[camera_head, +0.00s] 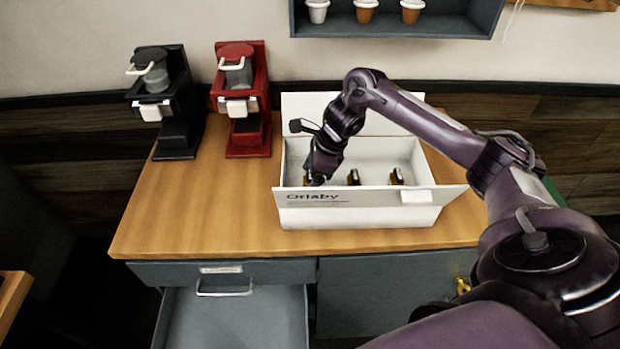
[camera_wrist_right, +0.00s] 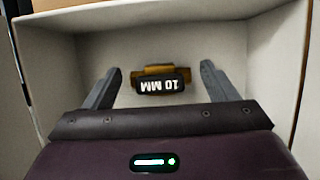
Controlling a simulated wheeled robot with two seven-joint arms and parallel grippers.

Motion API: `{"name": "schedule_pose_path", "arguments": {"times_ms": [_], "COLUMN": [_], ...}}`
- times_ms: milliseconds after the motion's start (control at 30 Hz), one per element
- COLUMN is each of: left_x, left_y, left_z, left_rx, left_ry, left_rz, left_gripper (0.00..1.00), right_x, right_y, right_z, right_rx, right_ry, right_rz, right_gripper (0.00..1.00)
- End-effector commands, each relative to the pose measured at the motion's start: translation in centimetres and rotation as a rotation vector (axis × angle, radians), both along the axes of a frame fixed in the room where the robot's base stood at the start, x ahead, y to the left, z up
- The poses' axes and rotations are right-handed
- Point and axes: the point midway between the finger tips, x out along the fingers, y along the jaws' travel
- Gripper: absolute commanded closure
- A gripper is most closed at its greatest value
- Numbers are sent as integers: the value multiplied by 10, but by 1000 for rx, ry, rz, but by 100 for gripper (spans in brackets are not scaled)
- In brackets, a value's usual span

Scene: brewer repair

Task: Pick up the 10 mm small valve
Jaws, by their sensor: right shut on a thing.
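The 10 mm small valve (camera_wrist_right: 162,82) has a black cap with white "10 MM" lettering, upside down in the right wrist view, and a brass-coloured body. In the head view my right gripper (camera_head: 318,176) reaches down into the left part of the white box, hiding most of the valve there. Two similar black-and-brass valves stand in the box, one in the middle (camera_head: 353,177) and one at the right (camera_head: 396,177). My left gripper is not in view.
The open white box (camera_head: 330,217) stands on a wooden counter (camera_head: 170,225); its walls surround my gripper. A black brewer (camera_head: 178,125) and a red brewer (camera_head: 258,125) stand to its left. A drawer (camera_head: 235,315) is open below. A shelf with cups hangs above.

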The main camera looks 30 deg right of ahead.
Motion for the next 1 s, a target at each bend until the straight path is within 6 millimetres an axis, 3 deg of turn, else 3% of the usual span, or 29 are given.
{"name": "schedule_pose_path", "arguments": {"times_ms": [200,500,700,1000], "left_x": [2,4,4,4], "left_y": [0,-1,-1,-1], "left_z": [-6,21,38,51], "left_rx": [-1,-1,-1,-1], "left_ry": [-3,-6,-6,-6], "left_rz": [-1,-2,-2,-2], "left_gripper": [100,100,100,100], "right_x": [2,2,2,1], "right_y": [-1,-2,-1,0], "right_z": [31,117,162,193], "right_rx": [-3,-3,-1,0], "right_ry": [-8,-10,-7,-3], "right_rz": [0,-2,-2,-1], "right_gripper": [47,47,47,47]}}
